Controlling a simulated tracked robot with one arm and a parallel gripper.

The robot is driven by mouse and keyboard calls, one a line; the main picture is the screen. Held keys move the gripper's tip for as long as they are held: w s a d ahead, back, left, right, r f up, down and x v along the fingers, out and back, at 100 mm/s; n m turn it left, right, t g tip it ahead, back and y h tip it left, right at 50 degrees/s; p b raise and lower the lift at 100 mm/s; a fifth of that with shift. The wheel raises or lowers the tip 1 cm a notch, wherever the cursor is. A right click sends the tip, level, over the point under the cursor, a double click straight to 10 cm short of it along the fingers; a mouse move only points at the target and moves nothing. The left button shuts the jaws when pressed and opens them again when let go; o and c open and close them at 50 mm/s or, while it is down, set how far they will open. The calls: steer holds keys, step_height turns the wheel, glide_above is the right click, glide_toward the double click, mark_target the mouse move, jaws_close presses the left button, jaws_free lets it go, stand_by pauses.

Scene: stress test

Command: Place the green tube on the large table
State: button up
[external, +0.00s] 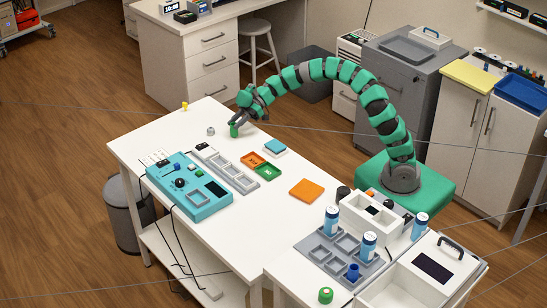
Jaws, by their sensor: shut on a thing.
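The green tube (234,131) is small and upright, at the far end of the large white table (207,121). My gripper (236,123) reaches down over it from above and is shut on it. The tube's lower end is at or just above the table top; I cannot tell whether it touches. The fingers hide the tube's upper part. My green segmented arm arches from its green base at the right.
A small grey ring (211,131) and a yellow piece (185,106) stand near the tube. A teal control box (190,185), a grey tray strip (226,168), orange and green trays (261,166) and an orange square (306,190) occupy the table's middle.

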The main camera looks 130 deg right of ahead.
steer(key=shift+f, duration=0.35)
steer(key=shift+f, duration=0.15)
steer(key=o, duration=1)
steer(key=shift+c, duration=0.2)
steer(key=shift+r, duration=0.2)
steer(key=p+v, duration=0.2)
steer(key=v, duration=0.8)
steer(key=shift+s, duration=0.1)
steer(key=shift+v, duration=0.85)
steer(key=shift+a, duration=0.1)
